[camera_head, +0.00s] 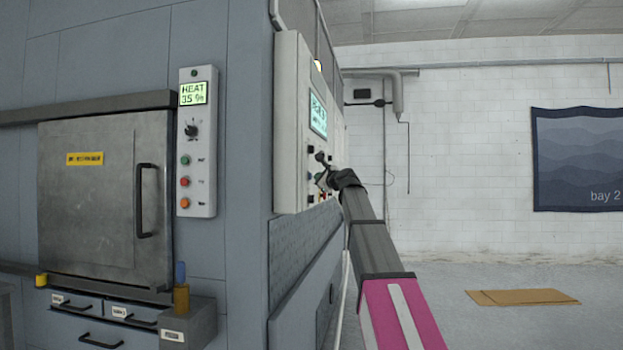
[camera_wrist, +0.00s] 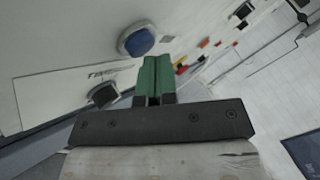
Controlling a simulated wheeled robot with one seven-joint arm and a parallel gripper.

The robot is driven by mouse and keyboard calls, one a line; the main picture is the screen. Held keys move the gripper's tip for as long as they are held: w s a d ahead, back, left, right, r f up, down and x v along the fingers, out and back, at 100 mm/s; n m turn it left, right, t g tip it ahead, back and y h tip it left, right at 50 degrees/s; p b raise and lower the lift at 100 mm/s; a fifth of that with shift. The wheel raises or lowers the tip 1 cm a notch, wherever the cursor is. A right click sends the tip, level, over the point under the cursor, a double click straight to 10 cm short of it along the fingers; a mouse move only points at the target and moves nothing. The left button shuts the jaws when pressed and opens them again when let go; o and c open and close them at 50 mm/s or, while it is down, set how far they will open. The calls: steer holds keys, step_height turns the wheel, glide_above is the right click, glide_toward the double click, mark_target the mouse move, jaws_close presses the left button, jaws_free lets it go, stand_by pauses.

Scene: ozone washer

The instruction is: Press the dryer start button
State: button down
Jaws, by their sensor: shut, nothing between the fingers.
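My gripper (camera_head: 323,178) reaches to the white control panel (camera_head: 291,125) on the machine's side wall in the head view. In the wrist view its green fingers (camera_wrist: 154,78) are together and empty, close to the panel face. A round blue button (camera_wrist: 137,41) sits just above and left of the fingertips. A dark button (camera_wrist: 103,95) is to their left. I cannot tell whether the fingers touch the panel. The button labels are not readable, so I cannot tell which button is the dryer start. Part of the panel's lower buttons is hidden behind my gripper in the head view.
A second control box (camera_head: 197,141) reading "HEAT 35 %" hangs on the front wall beside the metal door (camera_head: 104,190). More coloured controls (camera_wrist: 181,67) lie beyond the fingers in the wrist view. Flat cardboard (camera_head: 522,297) lies on open floor at right.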

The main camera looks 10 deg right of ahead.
steer(key=shift+s+d, duration=0.15)
steer(key=shift+d, duration=0.3)
steer(key=shift+d, duration=0.1)
steer(key=d, duration=0.1)
steer(key=s+d, duration=0.1)
steer(key=d, duration=0.2)
steer(key=shift+s+d, duration=0.3)
steer(key=shift+f, duration=0.1)
stand_by(0.7)
steer(key=s+a+f+n+g+h, duration=0.1)
steer(key=s+f+n+g, duration=0.2)
steer(key=f, duration=1.2)
steer(key=s+a+f+n+g+h, duration=0.1)
steer(key=s+a+f+n+g, duration=0.2)
steer(key=f, duration=1.2)
steer(key=s+f+n+g+h, duration=0.1)
steer(key=s+f+n+g, duration=0.2)
steer(key=f, duration=1.3)
steer(key=s+d+f+n+g+h, duration=0.2)
steer(key=s+f+n+g+h, duration=0.3)
steer(key=s+f+n, duration=0.7)
steer(key=s+f+g, duration=0.2)
steer(key=s+f, duration=1.3)
steer(key=f, duration=0.2)
steer(key=shift+s+f+g, duration=0.2)
steer(key=shift+g, duration=0.2)
